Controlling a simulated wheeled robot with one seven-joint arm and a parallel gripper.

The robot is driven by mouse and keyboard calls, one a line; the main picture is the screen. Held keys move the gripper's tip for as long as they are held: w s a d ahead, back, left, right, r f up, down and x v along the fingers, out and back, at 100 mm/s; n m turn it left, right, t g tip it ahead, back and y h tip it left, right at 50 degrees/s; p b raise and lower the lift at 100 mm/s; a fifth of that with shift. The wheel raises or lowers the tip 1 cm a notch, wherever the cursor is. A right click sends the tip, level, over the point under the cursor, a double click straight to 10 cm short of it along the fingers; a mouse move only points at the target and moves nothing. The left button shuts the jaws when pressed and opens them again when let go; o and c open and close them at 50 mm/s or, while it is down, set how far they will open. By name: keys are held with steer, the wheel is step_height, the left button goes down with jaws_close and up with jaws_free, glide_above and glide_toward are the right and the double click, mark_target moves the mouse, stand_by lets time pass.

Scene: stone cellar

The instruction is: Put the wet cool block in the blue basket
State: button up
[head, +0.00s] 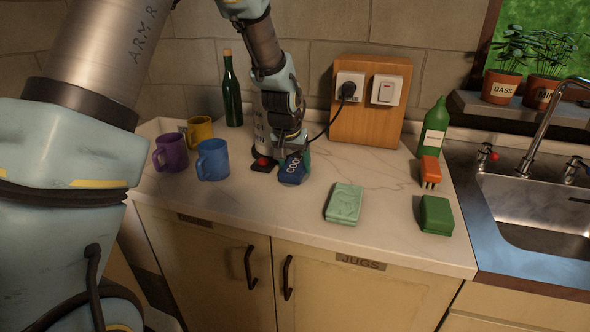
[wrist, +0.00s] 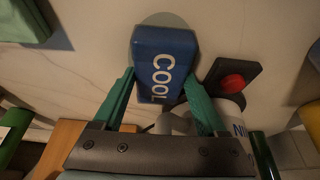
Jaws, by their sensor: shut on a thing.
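The cool block (head: 291,171) is a dark blue block with white "COOL" lettering, on the pale counter in the middle of the head view. In the wrist view the block (wrist: 165,58) lies between the two green fingers of my gripper (wrist: 163,80), with a round greyish patch showing around its far end. My gripper (head: 294,152) points down from above and is shut on the block. I cannot tell whether the block is clear of the counter. No blue basket shows in either view.
A black plate with a red button (head: 261,164) is just left of the block. Blue (head: 213,160), purple (head: 170,153) and yellow (head: 200,130) mugs stand further left. A green soap-like block (head: 344,204) lies to the right. A socket board (head: 370,125) with a cable stands behind.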

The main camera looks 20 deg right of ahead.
jaws_close()
steer(key=shift+r, duration=0.2)
